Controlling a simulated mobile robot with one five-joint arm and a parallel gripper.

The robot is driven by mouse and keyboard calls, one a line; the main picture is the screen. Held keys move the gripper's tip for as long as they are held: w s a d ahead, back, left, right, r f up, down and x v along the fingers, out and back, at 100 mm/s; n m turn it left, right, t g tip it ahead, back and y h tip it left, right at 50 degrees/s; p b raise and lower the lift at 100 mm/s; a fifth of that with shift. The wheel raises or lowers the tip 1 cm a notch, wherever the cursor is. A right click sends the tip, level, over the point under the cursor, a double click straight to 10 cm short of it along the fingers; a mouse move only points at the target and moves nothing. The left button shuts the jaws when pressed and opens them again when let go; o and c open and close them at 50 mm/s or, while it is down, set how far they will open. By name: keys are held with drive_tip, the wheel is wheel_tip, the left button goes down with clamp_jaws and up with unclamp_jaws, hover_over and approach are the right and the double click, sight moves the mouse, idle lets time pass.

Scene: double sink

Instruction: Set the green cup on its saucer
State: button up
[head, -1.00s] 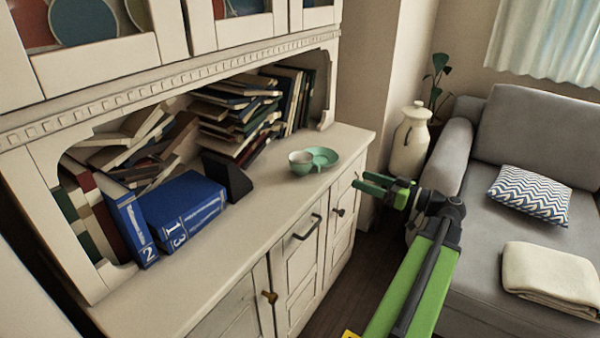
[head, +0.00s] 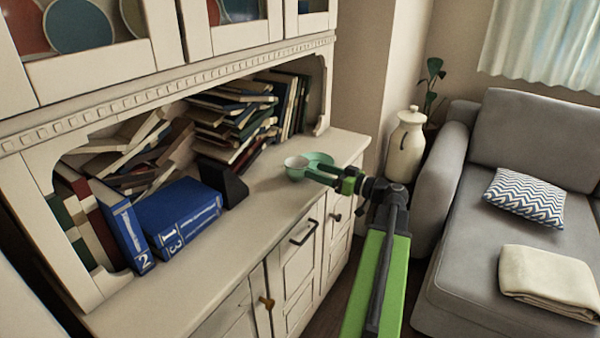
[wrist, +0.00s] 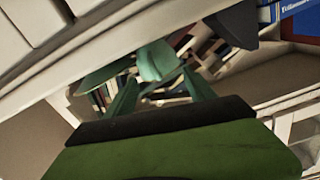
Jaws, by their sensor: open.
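The green cup (head: 295,168), pale inside, stands upright on the cabinet counter. The green saucer (head: 320,158) lies just behind and to its right; the cup overlaps it in the head view, and I cannot tell if they touch. My gripper (head: 322,173) is open and empty, reaching over the counter from the right with its fingers close to the cup and partly covering the saucer's front. In the wrist view the cup (wrist: 157,60) shows beyond and between the fingertips (wrist: 160,75), with the saucer (wrist: 106,74) to its left. The fingers do not visibly grip the cup.
A black bookend (head: 224,183) and blue binders (head: 180,215) stand left on the counter. Piled books (head: 230,120) fill the shelf behind. A white urn (head: 406,145) and a grey sofa (head: 470,230) are to the right. The counter's front middle is clear.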

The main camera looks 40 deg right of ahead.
sight(301, 171)
drive_tip(key=x, duration=0.3)
drive_tip(key=shift+w, duration=0.2)
clamp_jaws()
idle(1.1)
